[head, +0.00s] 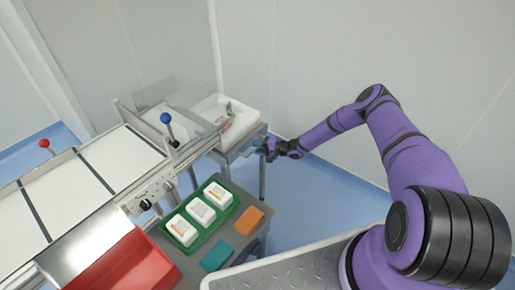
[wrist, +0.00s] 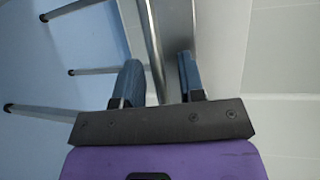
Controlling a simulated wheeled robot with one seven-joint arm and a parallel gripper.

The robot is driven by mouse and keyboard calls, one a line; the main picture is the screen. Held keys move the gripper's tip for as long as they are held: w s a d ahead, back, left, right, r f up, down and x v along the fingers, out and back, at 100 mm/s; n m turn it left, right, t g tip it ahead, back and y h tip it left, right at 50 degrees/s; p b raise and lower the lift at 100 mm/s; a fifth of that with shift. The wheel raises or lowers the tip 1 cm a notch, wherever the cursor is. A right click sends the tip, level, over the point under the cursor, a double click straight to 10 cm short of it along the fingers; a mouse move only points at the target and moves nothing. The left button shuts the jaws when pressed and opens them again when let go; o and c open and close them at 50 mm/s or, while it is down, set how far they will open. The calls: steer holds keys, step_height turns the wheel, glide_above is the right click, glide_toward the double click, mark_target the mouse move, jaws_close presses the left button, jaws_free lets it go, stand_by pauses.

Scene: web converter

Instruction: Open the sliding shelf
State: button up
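The shelf unit at the far end of the converter has a white top (head: 238,122) in a grey metal frame. I cannot tell which part of it slides. My purple arm reaches to its right side, and my gripper (head: 268,149) is at the frame's right edge, just below the top. In the wrist view, the blue fingers of my gripper (wrist: 161,82) are spread apart. A grey metal bar (wrist: 152,40) runs between them, with a gap visible beside it. Whether a finger touches the bar is unclear.
A clear guard (head: 170,92) and a blue-knobbed lever (head: 167,122) stand left of the shelf. A green tray (head: 185,239) with white boxes and a red bin (head: 130,268) are nearer. The blue floor (head: 325,200) right of the shelf is clear.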

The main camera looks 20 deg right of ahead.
jaws_close()
steer(key=s+d, duration=0.7)
steer(key=s, duration=0.3)
steer(key=s+d, duration=0.8)
steer(key=s, duration=0.3)
steer(key=shift+d, duration=0.2)
steer(key=shift+s, duration=0.1)
jaws_free()
steer(key=shift+d, duration=0.1)
steer(key=v, duration=1)
steer(key=shift+s+d, duration=0.15)
steer(key=shift+d, duration=0.1)
steer(key=shift+r, duration=0.1)
